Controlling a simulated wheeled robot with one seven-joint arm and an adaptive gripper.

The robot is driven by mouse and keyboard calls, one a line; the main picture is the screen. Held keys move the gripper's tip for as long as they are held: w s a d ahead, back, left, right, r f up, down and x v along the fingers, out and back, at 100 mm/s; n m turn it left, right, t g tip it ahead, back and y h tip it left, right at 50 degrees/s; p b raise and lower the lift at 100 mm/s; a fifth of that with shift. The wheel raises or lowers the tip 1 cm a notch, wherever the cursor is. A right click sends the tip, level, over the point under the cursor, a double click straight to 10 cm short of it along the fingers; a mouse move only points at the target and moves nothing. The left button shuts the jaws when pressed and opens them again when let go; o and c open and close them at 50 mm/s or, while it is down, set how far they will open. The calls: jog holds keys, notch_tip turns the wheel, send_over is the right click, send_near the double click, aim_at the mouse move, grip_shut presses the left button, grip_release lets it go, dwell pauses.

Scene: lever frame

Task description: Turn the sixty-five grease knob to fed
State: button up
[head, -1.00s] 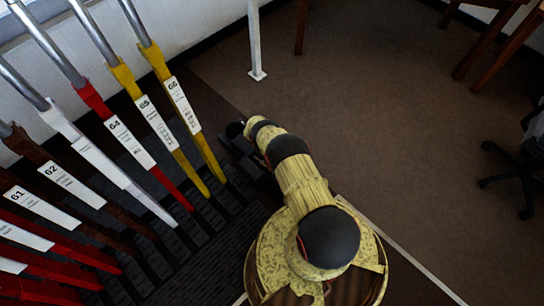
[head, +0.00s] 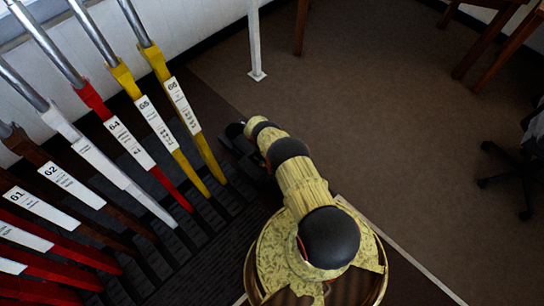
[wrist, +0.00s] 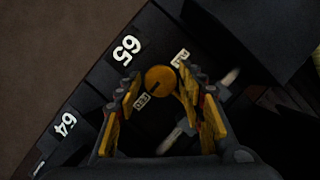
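The round orange-yellow knob (wrist: 160,79) shows in the middle of the wrist view, beside the black plate with the white 65 label (wrist: 127,48). A dark mark shows on its lower part. A small tag reading FED (wrist: 142,101) lies just below left of it, and another pale tag (wrist: 180,58), partly hidden, lies at its upper right. My gripper (wrist: 161,80) is open, with one yellow finger on each side of the knob. I cannot tell whether either finger touches it. In the head view my arm hides the knob and the fingertips.
A row of levers stands at left, including yellow lever 65 (head: 158,124), yellow lever 66 (head: 184,108) and red lever 64 (head: 128,142). The 64 label (wrist: 65,124) sits beside 65.

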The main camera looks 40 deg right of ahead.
jog(key=shift+o, duration=1)
jog(key=v, duration=1.2)
